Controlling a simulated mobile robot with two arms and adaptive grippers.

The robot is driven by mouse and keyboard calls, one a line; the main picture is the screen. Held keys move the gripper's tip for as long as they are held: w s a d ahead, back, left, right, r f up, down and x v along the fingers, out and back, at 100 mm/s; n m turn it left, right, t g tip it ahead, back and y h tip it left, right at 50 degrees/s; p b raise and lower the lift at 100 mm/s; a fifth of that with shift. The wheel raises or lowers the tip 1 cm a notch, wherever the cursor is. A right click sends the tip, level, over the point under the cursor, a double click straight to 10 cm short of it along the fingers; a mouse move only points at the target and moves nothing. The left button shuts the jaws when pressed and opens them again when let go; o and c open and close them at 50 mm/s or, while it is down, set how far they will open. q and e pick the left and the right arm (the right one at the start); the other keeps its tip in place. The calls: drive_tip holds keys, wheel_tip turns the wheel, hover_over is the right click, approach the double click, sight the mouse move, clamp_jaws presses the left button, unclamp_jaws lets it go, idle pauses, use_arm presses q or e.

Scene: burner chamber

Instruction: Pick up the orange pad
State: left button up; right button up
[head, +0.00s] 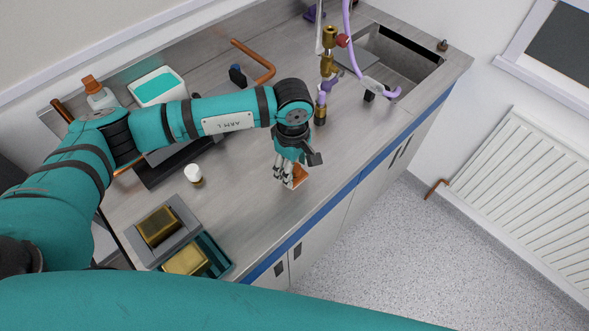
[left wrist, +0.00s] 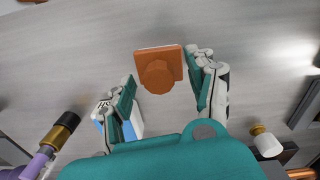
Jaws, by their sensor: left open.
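The orange pad (left wrist: 157,72) is a square orange block with a round knob on top. In the left wrist view it lies on the grey worktop, between and just beyond my open fingers. My left gripper (left wrist: 165,90) is open and empty, one finger on each side of the pad. In the head view the pad (head: 298,176) shows beside the fingertips of my left gripper (head: 287,178), partly hidden by them. I cannot tell the exact height of the fingers above the worktop. My right gripper is not in view.
A brass tap (head: 328,65) with a purple hose stands behind the gripper, near the sink (head: 405,60). A small white-capped jar (head: 194,174) is to the left. Trays with brass-coloured blocks (head: 158,226) sit at the front left. The worktop right of the pad is clear up to its blue edge.

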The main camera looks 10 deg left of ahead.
use_arm(q)
drive_tip(key=shift+f, duration=0.1)
clamp_jaws()
idle(0.3)
drive_tip(key=shift+r+b, duration=0.5)
drive_tip(key=shift+r, duration=0.05)
wheel_tip(320, 180, up, 2)
drive_tip(key=shift+r+b, duration=0.15)
drive_tip(key=shift+b, duration=0.75)
drive_tip(key=s+a+r+b, duration=0.1)
drive_tip(key=s+b, duration=0.4)
drive_tip(key=s, duration=1.1)
drive_tip(key=shift+a+r, duration=0.2)
drive_tip(key=shift+r, duration=0.15)
